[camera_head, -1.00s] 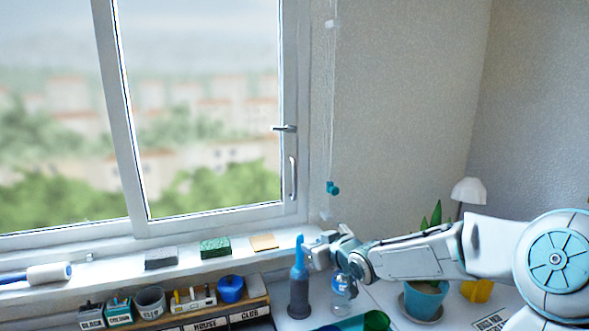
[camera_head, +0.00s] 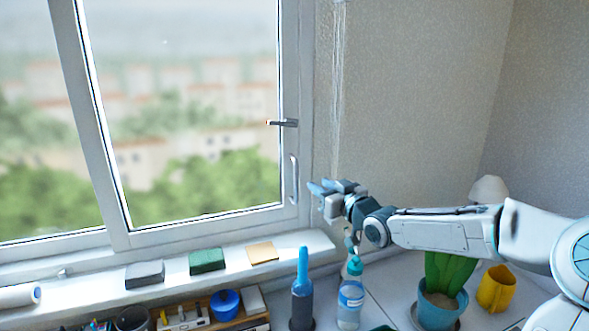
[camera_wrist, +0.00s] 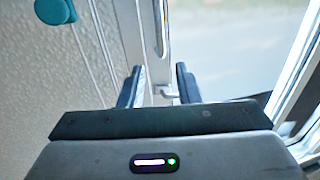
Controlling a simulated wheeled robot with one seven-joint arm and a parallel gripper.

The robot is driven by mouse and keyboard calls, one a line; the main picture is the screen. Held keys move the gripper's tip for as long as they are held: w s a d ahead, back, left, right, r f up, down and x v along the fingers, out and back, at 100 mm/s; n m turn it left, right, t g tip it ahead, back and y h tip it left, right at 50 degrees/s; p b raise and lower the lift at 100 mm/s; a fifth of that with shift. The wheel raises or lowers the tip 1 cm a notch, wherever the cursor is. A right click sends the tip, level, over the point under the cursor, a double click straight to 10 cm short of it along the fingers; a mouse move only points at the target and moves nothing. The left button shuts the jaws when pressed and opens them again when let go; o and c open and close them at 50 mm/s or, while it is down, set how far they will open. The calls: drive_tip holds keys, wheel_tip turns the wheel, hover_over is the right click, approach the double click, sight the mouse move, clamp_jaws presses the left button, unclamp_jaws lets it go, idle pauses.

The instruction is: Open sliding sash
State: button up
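The sliding sash (camera_head: 85,110) is a white-framed pane in the window, and its right stile stands against the right jamb. A grey latch lever (camera_head: 284,123) sticks out to the left on that stile. Below it is a pale vertical pull handle (camera_head: 294,180). My gripper (camera_head: 318,188) is just right of the pull handle, fingers pointing left, apart from the frame as far as I can tell. In the wrist view my gripper (camera_wrist: 158,86) is open and empty. The pull handle (camera_wrist: 160,28) shows beyond the fingers, and the latch lever (camera_wrist: 165,92) appears between them.
A blind cord (camera_head: 337,90) hangs right of the window; its teal knob (camera_wrist: 55,11) shows in the wrist view. Sponges (camera_head: 207,260) lie on the sill.

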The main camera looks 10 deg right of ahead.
sight(297, 171)
drive_tip(key=p+x, duration=0.1)
drive_tip(key=x, duration=1.1)
drive_tip(key=shift+w+a, duration=0.2)
drive_tip(key=shift+w, duration=0.15)
clamp_jaws()
